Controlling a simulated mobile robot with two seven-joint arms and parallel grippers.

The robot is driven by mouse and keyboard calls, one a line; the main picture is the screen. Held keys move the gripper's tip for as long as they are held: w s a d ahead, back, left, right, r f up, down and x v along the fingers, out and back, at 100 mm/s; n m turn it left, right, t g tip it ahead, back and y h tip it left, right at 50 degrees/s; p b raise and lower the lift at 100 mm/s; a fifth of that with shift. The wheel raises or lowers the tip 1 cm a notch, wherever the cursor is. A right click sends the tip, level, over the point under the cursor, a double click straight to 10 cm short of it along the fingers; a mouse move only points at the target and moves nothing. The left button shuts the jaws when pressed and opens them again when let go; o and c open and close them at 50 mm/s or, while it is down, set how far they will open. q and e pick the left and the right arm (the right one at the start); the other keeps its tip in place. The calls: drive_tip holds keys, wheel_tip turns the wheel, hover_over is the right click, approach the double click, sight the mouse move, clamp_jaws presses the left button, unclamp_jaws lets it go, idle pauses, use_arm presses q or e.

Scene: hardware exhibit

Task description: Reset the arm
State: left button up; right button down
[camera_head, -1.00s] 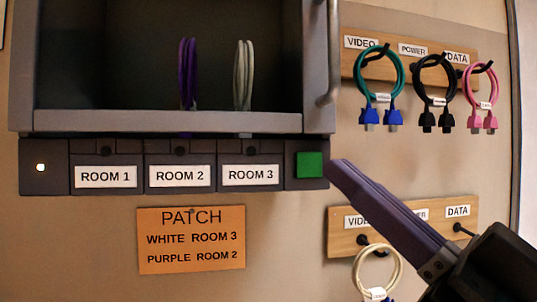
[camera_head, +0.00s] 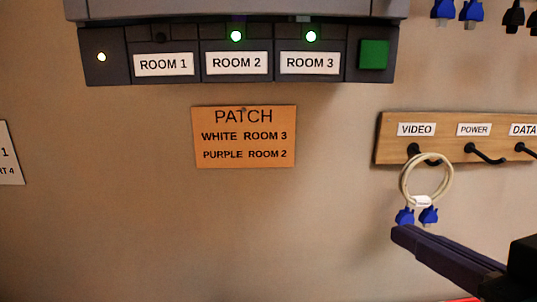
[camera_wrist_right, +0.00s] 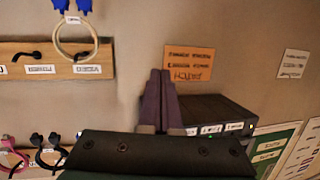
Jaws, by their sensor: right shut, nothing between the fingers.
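My right gripper (camera_head: 398,236) is shut and empty, low at the right in the head view, below the green button (camera_head: 373,54) and apart from it. Its purple-grey fingers lie together in the right wrist view (camera_wrist_right: 161,84). The panel (camera_head: 112,72) has labels for ROOM 1, ROOM 2 and ROOM 3. Green lamps glow above ROOM 2 (camera_head: 236,36) and ROOM 3 (camera_head: 311,36); the lamp spot above ROOM 1 is dark. My left gripper is not in view.
An orange PATCH card (camera_head: 244,160) is on the wall. A wooden hook board (camera_head: 394,148) at right holds a white cable loop (camera_head: 405,186) with blue plugs, just above my fingertips. The wall below the card is clear. The wrist view appears upside down.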

drive_tip(key=s+d+f+g+h, duration=0.2)
drive_tip(key=s+f+g, duration=0.35)
drive_tip(key=s, duration=0.35)
drive_tip(key=s+d+f+g+h, duration=0.2)
drive_tip(key=s+f+g, duration=0.3)
drive_tip(key=s+f, duration=0.25)
wheel_tip(320, 180, up, 18)
drive_tip(key=s+p, duration=0.1)
drive_tip(key=p, duration=1.6)
drive_tip(key=shift+s+r+g+p, duration=0.25)
drive_tip(key=shift+s+g+p, duration=0.1)
drive_tip(key=shift+s+g, duration=0.1)
